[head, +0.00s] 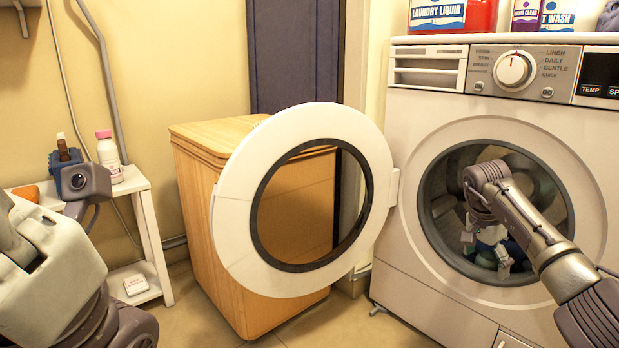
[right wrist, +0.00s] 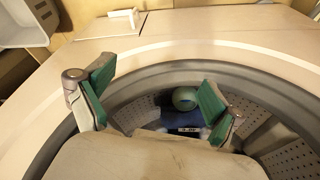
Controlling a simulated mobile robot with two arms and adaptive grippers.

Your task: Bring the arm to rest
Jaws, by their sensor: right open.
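My right gripper (head: 487,250) is inside the round opening of the white washer (head: 405,130), its fingers pointing down. In the right wrist view the green-padded fingers of the right gripper (right wrist: 156,85) stand wide apart with nothing between the pads. Beyond them, in the drum (right wrist: 275,140), lie a green rounded item (right wrist: 185,98) and something dark blue (right wrist: 180,117). Part of my left arm shows at the left edge of the head view, but I cannot make out its fingers.
The washer door (head: 235,235) stands open to the left, before a wooden cabinet (head: 190,190). The drum rim (right wrist: 85,125) surrounds my right gripper. Laundry bottles (head: 480,15) stand on the washer. A white shelf (head: 150,230) at left holds a pink-capped bottle (head: 109,158).

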